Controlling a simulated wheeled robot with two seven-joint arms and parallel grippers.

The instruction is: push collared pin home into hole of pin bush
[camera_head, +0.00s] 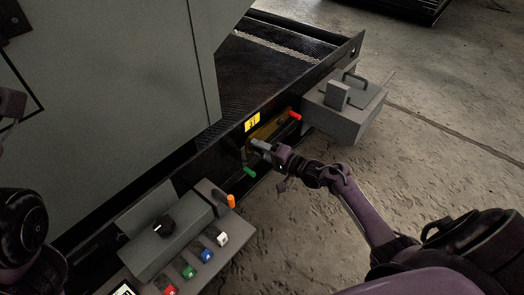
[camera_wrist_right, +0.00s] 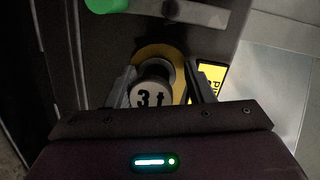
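The pin shows in the right wrist view as a round grey end marked "3t" (camera_wrist_right: 151,97). A yellow ring (camera_wrist_right: 176,62), apparently around the bush, lies behind it; the hole itself is hidden. My right gripper (camera_wrist_right: 165,85) has its two fingers apart on either side of the pin end. The left finger is close to the pin, and a gap shows at the right finger. In the head view my right gripper (camera_head: 256,143) reaches the side of the dark frame, where the pin is hard to make out.
A green handle (camera_head: 249,171), a red handle (camera_head: 295,115) and an orange one (camera_head: 231,201) stick out nearby. A grey box (camera_head: 345,118) stands right of the gripper. A control box with coloured buttons (camera_head: 189,271) is at lower left. Bare floor lies right.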

